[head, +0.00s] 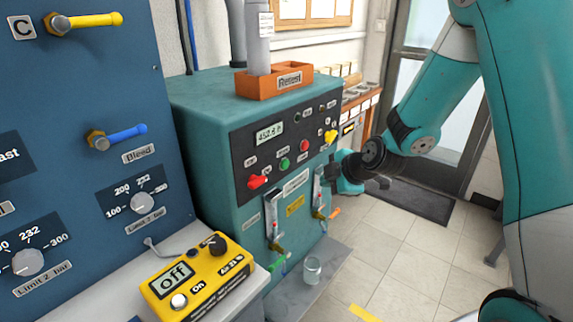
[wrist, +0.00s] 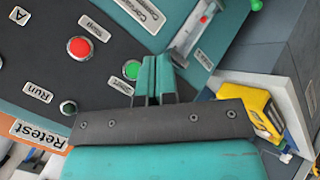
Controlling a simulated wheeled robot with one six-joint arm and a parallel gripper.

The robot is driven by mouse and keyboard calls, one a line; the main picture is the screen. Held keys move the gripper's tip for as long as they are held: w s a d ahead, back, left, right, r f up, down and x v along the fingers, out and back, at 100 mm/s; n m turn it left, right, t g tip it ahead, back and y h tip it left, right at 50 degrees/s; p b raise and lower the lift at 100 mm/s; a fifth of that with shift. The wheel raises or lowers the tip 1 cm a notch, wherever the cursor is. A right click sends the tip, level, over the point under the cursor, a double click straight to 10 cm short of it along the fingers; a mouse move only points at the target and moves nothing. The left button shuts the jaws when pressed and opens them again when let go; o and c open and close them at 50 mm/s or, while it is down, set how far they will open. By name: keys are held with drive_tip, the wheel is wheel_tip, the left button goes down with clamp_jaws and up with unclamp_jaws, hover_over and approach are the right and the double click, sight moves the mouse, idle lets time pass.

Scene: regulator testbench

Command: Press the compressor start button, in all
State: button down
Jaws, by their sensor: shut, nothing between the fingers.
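The teal compressor cabinet (head: 203,129) has a dark control panel with a green button (head: 284,164) and a red button (head: 305,145). In the wrist view the green button (wrist: 131,70) sits by a "Start" label, and the red button (wrist: 79,47) is by a "Stop" label. My gripper (wrist: 152,76) is shut and empty, its fingertips overlapping the panel just beside the green button. I cannot tell whether they touch it. In the head view the arm reaches the panel's right side, and the fingertips are hard to make out.
An orange "Retest" bin (head: 266,90) stands on the cabinet. A yellow meter (head: 197,284) reads "off". A glass (head: 313,269) stands on the low ledge. Open tiled floor lies at right.

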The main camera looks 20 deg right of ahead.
sight(285, 164)
drive_tip(key=w+a+p, duration=0.1)
drive_tip(key=w+a, duration=0.3)
drive_tip(key=w, duration=0.3)
drive_tip(key=shift+w+a+p, duration=0.2)
drive_tip(key=shift+p, duration=0.2)
drive_tip(key=shift+w, duration=0.1)
idle(1.7)
drive_tip(key=shift+w+a, duration=0.25)
drive_tip(key=shift+w, duration=0.05)
drive_tip(key=shift+w+a, duration=0.2)
drive_tip(key=shift+w, duration=0.2)
idle(0.7)
drive_tip(key=shift+s+b, duration=0.1)
drive_tip(key=shift+b, duration=0.2)
drive_tip(key=shift+s+d, duration=0.4)
drive_tip(key=shift+s, duration=0.3)
drive_tip(key=shift+d+b, duration=0.1)
drive_tip(key=shift+b, duration=0.2)
